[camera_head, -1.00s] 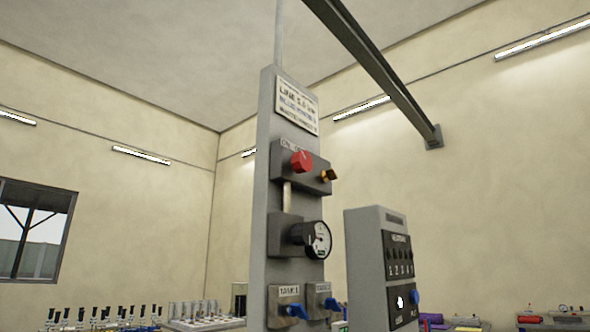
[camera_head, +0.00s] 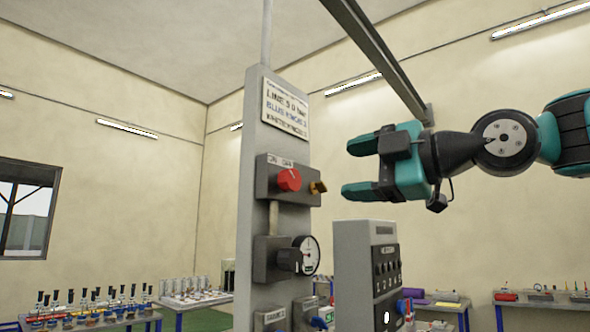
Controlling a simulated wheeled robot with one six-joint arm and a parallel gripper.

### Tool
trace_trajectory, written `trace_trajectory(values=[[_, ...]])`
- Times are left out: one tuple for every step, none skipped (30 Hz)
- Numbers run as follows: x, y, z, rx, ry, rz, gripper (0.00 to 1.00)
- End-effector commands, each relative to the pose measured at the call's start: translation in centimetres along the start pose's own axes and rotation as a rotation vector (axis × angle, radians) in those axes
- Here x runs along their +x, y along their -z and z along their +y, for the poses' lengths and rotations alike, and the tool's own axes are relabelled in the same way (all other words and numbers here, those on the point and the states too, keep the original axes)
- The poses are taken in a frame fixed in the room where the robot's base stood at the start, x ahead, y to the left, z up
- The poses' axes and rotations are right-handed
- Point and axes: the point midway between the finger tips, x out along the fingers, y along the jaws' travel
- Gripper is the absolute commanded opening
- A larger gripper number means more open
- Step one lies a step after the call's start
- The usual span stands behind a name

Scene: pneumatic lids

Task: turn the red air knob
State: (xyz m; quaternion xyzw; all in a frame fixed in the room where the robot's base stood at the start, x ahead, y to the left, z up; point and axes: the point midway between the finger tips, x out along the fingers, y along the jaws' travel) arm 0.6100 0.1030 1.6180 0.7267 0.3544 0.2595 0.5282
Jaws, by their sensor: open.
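The red air knob (camera_head: 289,180) sits on a dark grey block on the front of a tall grey panel (camera_head: 250,140). Small ON and OFF labels are above it. A small brass fitting (camera_head: 317,187) sticks out of the block's right side. My gripper (camera_head: 352,168) comes in from the right with its teal fingers pointing left at the panel. It is open and empty, with a gap in the picture between its fingertips and the knob. I cannot tell the depth between them.
A round gauge (camera_head: 306,256) is below the knob, with valve blocks under it. A grey box with switches (camera_head: 365,240) stands at the right. Tables with bottles (camera_head: 90,318) stand at lower left. A sign (camera_head: 285,108) is above the knob. Open air surrounds my arm.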

Motion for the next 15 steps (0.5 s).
trace_trajectory(values=[[1.4, 0.4, 0.4, 0.003, 0.006, 0.006, 0.68], [2.1, 0.3, 0.4, 0.004, 0.006, 0.006, 0.68], [3.0, 0.3, 0.4, 0.004, 0.006, 0.006, 0.68], [3.7, 0.3, 0.3, 0.003, 0.006, 0.005, 0.68], [4.4, 0.3, 0.4, 0.004, 0.007, 0.004, 0.68], [5.3, 0.3, 0.4, 0.005, 0.007, 0.004, 0.68], [6.0, 0.3, 0.4, 0.004, 0.006, 0.003, 0.68], [6.6, 0.3, 0.3, 0.003, 0.006, 0.003, 0.68], [7.5, 0.2, 0.4, 0.004, 0.007, 0.002, 0.68], [8.1, 0.2, 0.4, 0.004, 0.006, 0.002, 0.68], [8.6, 0.2, 0.4, 0.004, 0.005, 0.001, 0.68], [9.3, 0.2, 0.3, 0.003, 0.005, 0.002, 0.68], [9.8, 0.2, 0.3, 0.002, 0.005, 0.000, 0.68], [10.2, 0.1, 0.3, 0.002, 0.005, 0.000, 0.68], [10.7, 0.1, 0.2, 0.002, 0.004, 0.000, 0.68]])
